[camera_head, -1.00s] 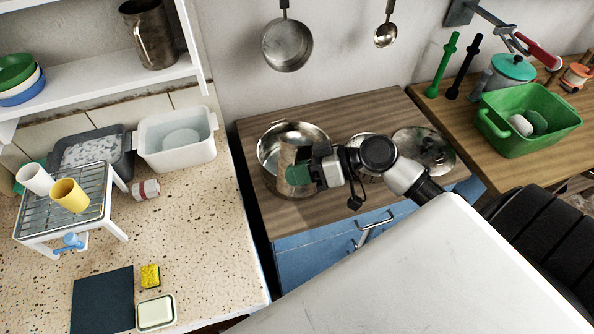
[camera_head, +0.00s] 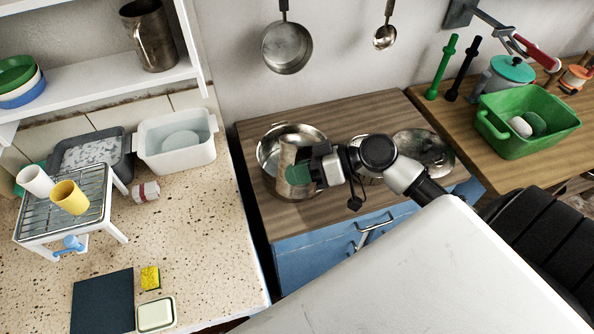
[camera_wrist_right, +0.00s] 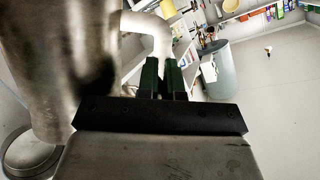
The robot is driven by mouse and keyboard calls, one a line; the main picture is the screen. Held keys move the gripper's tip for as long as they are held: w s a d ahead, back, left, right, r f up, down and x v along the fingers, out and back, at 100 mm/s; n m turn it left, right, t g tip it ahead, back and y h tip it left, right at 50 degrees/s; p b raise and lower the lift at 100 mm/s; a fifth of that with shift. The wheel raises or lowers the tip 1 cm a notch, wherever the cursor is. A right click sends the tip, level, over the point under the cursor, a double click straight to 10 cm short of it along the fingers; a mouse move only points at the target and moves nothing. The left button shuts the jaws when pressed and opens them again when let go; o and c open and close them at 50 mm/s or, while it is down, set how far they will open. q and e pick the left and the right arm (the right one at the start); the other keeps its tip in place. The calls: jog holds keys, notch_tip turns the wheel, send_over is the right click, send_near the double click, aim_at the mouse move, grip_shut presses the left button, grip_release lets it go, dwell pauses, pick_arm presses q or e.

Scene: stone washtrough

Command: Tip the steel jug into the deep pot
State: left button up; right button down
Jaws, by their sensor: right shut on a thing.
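The steel jug (camera_head: 287,168) is in my right gripper (camera_head: 318,171), over the near right part of the deep pot (camera_head: 265,148) in the head view. The jug leans slightly, its top towards the left. Jug and gripper hide part of the pot. In the right wrist view, the jug's body (camera_wrist_right: 75,60) fills the left side and its pale handle (camera_wrist_right: 150,32) runs to the dark green fingers (camera_wrist_right: 162,78), which are shut on it. The jug's contents are not visible. My left gripper is not in view.
The pot stands on a wooden counter (camera_head: 350,112), with a metal lid or pan (camera_head: 425,150) to its right. A ladle (camera_head: 385,38) and a saucepan (camera_head: 287,48) hang on the wall behind. Another metal jug (camera_head: 150,35) stands on the shelf. A speckled counter (camera_head: 190,240) lies left.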

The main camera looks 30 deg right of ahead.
aim_at(299, 158)
jog(key=shift+w+d+r+m+y, duration=0.35)
jog(key=shift+w+r+m+y, duration=0.1)
jog(key=shift+r+m, duration=0.15)
dwell(3.1)
jog(key=shift+w+d+r+m+g+y, duration=0.3)
jog(key=shift+w+d+m, duration=0.2)
jog(key=shift+w+m, duration=0.1)
dwell(3.7)
